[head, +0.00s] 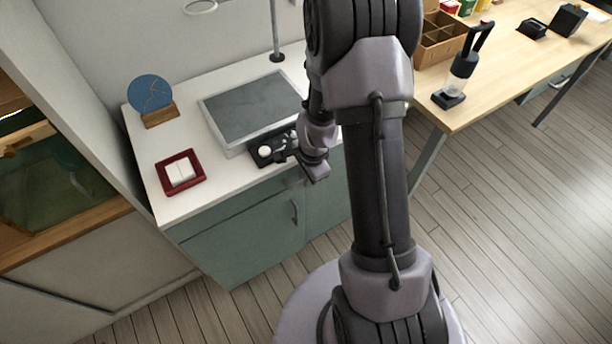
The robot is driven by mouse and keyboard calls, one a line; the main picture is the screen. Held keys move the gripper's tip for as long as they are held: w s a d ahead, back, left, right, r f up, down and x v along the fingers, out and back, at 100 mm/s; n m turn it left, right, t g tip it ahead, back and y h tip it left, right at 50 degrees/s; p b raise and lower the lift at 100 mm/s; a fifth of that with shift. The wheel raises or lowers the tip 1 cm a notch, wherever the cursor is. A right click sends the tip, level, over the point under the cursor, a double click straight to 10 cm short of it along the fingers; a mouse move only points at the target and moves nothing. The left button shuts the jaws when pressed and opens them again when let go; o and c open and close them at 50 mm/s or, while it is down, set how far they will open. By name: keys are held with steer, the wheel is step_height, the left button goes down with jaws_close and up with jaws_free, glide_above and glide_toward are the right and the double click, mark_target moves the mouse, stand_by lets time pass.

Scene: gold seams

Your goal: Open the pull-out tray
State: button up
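A white box with a dark grey top (252,106) stands on the white counter. A small dark tray-like piece (262,160) with a round white thing (264,151) on it shows at the box's front right edge. It looks like the pull-out tray, partly out, but I cannot be sure. My gripper (298,158) is right beside this dark piece, at its right end. Whether they touch cannot be told. The fingers are small and dark against the dark piece, so their opening is unclear. My arm hides the right end of the box.
A red tray (200,178) with white pieces and a blue disc (150,92) on a wooden stand are at the counter's left. A green cabinet door with a handle (294,211) is below. A wooden table (510,60) stands right. Floor space lies between.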

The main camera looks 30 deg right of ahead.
jaws_close()
stand_by(0.9)
stand_by(0.4)
